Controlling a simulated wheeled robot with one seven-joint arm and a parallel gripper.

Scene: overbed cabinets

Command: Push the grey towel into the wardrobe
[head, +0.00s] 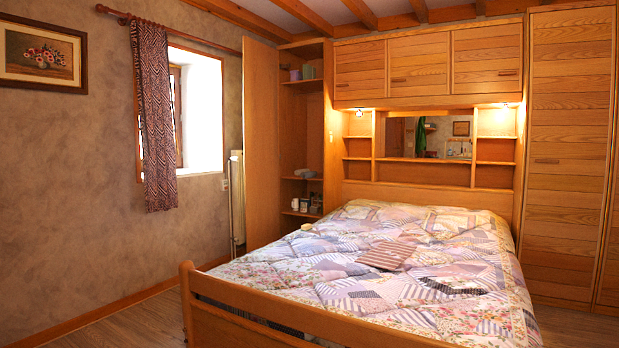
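The tall wardrobe left of the bed stands open, its door (262,140) swung out to the left and its shelves (303,140) showing. A small grey-blue item (305,173) lies on a middle shelf near the front; it may be the grey towel, but it is too small to be sure. A dark grey, flat cloth-like thing (452,287) lies on the bed's right side; I cannot tell what it is. My gripper is not in view.
The bed (360,225), with a folded striped cloth (388,254) on it, fills the middle and right. Its wooden footboard (290,325) is nearest. Cups (305,204) stand on a lower wardrobe shelf, green containers (307,72) higher up. Floor (130,325) is clear at left.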

